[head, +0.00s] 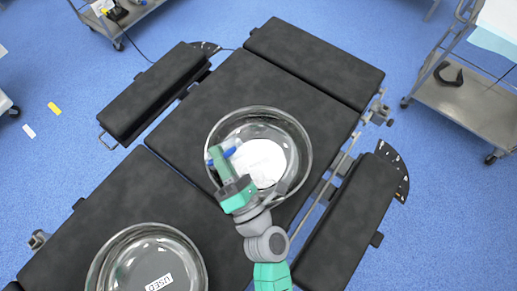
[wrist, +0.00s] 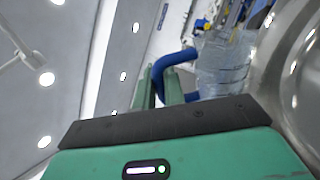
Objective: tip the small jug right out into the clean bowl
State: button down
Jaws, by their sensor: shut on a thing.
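A metal bowl (head: 306,140) sits on the middle of the black operating table, with a white round patch inside it. A second metal bowl (head: 95,270), at the lower left, holds a label reading USED. My gripper (head: 217,158) is over the left part of the middle bowl. It is shut on the blue handle of the small jug (wrist: 225,65). The jug's clear body shows tilted beside the fingers in the wrist view. In the head view its blue handle (head: 229,152) shows, but the clear body is hard to make out. I cannot tell what is left inside the jug.
The operating table (head: 190,120) has dark pads and side boards. A metal rail with clamps (head: 376,112) runs along its right side. A steel trolley (head: 470,100) stands at the right, and another (head: 125,18) at the upper left. The pad between the bowls is clear.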

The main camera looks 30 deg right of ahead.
aim_at(210, 165)
jog(key=shift+d+f, duration=0.1)
jog(key=shift+a+r+n+y+p, duration=0.2)
jog(key=shift+a+n+y+p, duration=0.1)
jog(key=shift+n+p, duration=0.4)
jog(key=shift+a+r+n+g+y+p, duration=0.35)
jog(key=shift+n+p, duration=0.25)
jog(key=shift+n, duration=0.3)
jog(key=f+n, duration=0.1)
jog(key=n, duration=0.1)
jog(key=a+f+n+g+y, duration=0.1)
jog(key=f+n, duration=0.1)
jog(key=shift+w+a+f, duration=0.15)
jog(key=shift+a, duration=0.05)
jog(key=a+f+n+g+y+p, duration=0.1)
jog(key=a+n+g+p, duration=0.2)
jog(key=a+n+p, duration=0.2)
jog(key=shift+w+a+f+n, duration=0.25)
jog(key=shift+a+n, duration=0.4)
jog(key=shift+n, duration=0.95)
jog(key=shift+d, duration=0.1)
